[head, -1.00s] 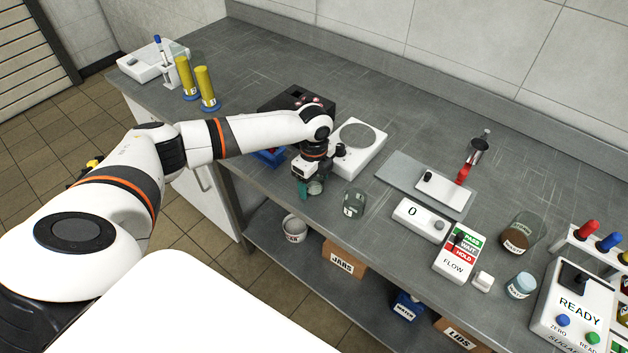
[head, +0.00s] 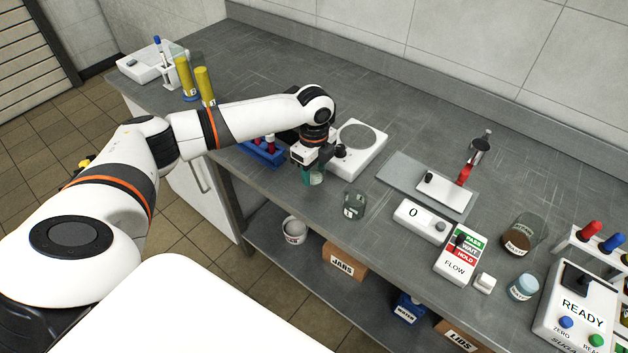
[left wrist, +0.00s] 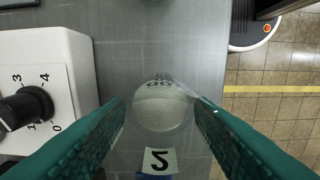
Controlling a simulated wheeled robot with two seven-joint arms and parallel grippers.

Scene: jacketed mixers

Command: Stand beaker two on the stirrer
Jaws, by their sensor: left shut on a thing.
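My left gripper (head: 312,170) is shut on beaker two (head: 314,179), a small clear glass near the bench's front edge. In the left wrist view the teal fingers (left wrist: 161,108) stand on both sides of the glass, and its label "2" (left wrist: 159,160) faces up the view. I cannot tell whether its base touches the bench. The stirrer (head: 370,153), a white box with a round grey plate and a black knob, is just behind and right of the gripper. It also shows in the left wrist view (left wrist: 62,55). My right gripper is not in view.
Another glass beaker (head: 354,205) stands right of the gripper. A blue rack (head: 262,153) with red-topped tubes is left of it, partly behind my arm. A grey mat (head: 396,176) and the flow box (head: 459,252) lie further right. The stirrer's plate (head: 358,136) is clear.

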